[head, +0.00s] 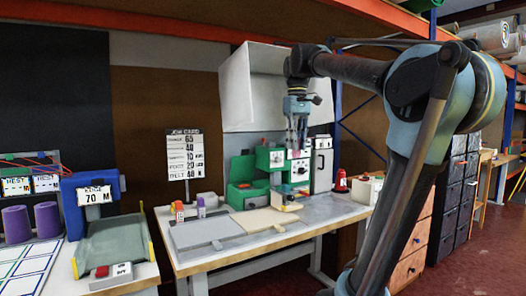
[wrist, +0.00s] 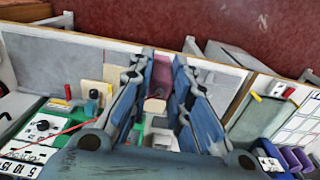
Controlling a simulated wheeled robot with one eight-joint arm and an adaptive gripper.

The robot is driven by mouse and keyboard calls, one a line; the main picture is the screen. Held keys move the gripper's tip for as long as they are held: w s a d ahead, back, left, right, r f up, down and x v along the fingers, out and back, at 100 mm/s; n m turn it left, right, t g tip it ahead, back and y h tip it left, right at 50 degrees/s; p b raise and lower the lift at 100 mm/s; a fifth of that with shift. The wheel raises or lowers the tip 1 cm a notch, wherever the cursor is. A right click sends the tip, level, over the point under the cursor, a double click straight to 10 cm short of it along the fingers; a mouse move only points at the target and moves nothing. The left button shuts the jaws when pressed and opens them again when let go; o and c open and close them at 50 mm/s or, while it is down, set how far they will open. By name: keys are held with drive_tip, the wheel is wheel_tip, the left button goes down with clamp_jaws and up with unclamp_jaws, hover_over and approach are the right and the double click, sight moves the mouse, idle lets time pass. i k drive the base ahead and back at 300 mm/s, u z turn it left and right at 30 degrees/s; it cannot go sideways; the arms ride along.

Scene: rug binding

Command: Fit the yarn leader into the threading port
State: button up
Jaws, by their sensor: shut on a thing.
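My gripper (head: 297,148) points down over the bench, in front of the green machine (head: 243,195). In the wrist view its two long fingers (wrist: 161,65) stand a gap apart, with a dark reddish piece (wrist: 154,106) showing between them. I take the held thing to be the yarn leader, but the fingers mostly hide it and its outline is unclear. A thin red strand (wrist: 62,133) runs across the green machine's panel at the lower left of the wrist view. I cannot make out the threading port in either view.
The bench (head: 190,264) carries a grey plate (head: 205,232), a beige plate (head: 262,219) and small bottles (head: 201,206). A job card sign (head: 185,155) stands behind. A red thing (head: 341,180) stands at right. A second table at left holds purple cones (head: 17,224) and a blue unit (head: 80,200).

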sight(271, 147)
drive_tip(key=z, duration=0.05)
drive_tip(key=i, duration=1.15)
drive_tip(key=z, duration=0.05)
